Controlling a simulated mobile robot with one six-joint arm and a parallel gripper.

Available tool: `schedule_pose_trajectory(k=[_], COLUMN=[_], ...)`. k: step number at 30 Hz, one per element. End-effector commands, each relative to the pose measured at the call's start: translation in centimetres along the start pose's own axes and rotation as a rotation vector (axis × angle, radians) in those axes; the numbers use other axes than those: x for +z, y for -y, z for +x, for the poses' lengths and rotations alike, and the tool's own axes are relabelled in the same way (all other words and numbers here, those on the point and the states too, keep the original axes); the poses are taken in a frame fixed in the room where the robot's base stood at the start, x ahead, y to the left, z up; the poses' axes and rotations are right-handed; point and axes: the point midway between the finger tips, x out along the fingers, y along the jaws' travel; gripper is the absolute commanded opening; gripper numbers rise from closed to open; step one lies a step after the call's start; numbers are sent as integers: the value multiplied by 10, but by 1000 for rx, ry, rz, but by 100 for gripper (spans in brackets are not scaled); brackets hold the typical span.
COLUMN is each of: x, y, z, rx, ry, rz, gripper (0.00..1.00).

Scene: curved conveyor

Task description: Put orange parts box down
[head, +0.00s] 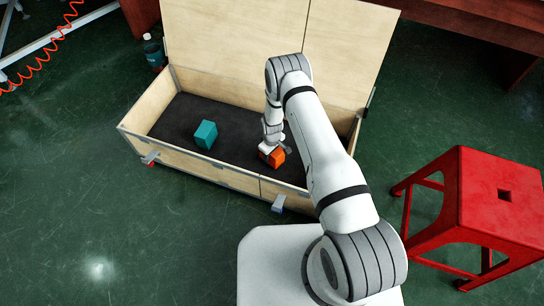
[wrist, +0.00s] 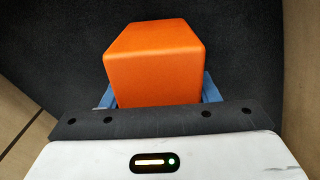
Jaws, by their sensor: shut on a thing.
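The orange parts box (head: 277,157) is inside the open wooden crate (head: 228,178), near its front wall and right of the middle. In the wrist view the orange box (wrist: 155,58) sits between the two blue fingers of my gripper (wrist: 158,92), which is shut on it. Dark lining lies behind and around the box. I cannot tell whether the underside of the box touches the crate floor. In the head view my gripper (head: 270,146) is partly hidden by my own arm.
A teal box (head: 205,134) rests on the crate's dark floor to the left, apart from the orange one. The crate's lid (head: 330,45) stands open at the back. A red stool (head: 470,205) is at the right. A dark bottle (head: 153,52) stands behind the crate's left end.

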Motion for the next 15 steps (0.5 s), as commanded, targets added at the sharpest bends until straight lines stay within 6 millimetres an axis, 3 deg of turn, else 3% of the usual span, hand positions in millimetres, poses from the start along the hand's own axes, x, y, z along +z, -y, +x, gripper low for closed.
schedule_pose_trajectory(k=[1, 3, 14, 15], x=[0, 0, 0, 0], y=[0, 0, 0, 1], z=[11, 16, 19, 17], rx=[0, 0, 0, 0], ry=[1, 0, 0, 0], rz=[0, 0, -1, -1], gripper=[23, 23, 23, 58])
